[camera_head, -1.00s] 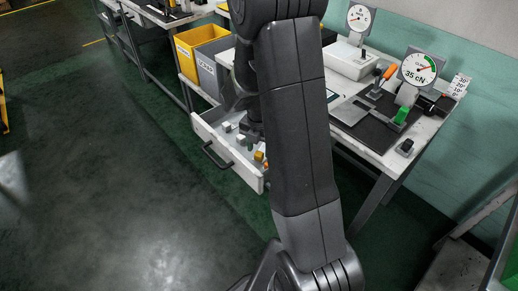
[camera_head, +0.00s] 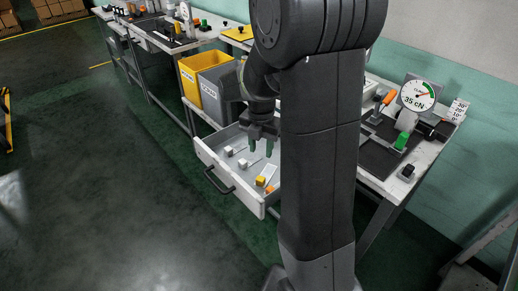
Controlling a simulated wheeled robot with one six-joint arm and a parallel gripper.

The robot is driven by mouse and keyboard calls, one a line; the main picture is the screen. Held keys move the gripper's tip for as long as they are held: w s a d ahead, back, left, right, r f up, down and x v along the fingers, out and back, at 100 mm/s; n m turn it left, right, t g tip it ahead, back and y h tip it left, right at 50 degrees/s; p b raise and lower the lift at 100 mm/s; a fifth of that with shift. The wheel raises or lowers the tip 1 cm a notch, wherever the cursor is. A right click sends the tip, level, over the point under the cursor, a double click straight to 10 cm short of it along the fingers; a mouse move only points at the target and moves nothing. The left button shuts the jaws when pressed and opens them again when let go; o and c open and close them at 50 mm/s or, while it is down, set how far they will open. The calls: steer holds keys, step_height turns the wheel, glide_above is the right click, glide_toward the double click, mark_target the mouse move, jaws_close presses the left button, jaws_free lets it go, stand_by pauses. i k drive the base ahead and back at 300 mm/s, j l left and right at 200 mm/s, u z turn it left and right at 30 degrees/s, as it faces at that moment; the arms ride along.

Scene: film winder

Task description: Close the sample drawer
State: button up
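The white sample drawer (camera_head: 239,189) is pulled out from under the workbench, with a dark bar handle (camera_head: 217,181) on its front. Small pale blocks, a yellow block (camera_head: 261,181) and an orange item lie inside it. My gripper (camera_head: 261,148) hangs pointing down over the drawer's inner part. Its two green-tipped fingers are apart with nothing seen between them. It is behind the drawer front, away from the handle. My arm hides the right part of the drawer and some of the bench.
A yellow bin (camera_head: 190,84) and a grey bin (camera_head: 213,92) stand behind the drawer. The workbench (camera_head: 410,170) at right carries a 35 cN dial gauge (camera_head: 418,95) and a green-handled tool (camera_head: 401,141). Open floor (camera_head: 120,200) lies left of the drawer.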

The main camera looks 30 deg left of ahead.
mark_target(209, 150)
steer(key=u, duration=1.6)
steer(key=k, duration=0.2)
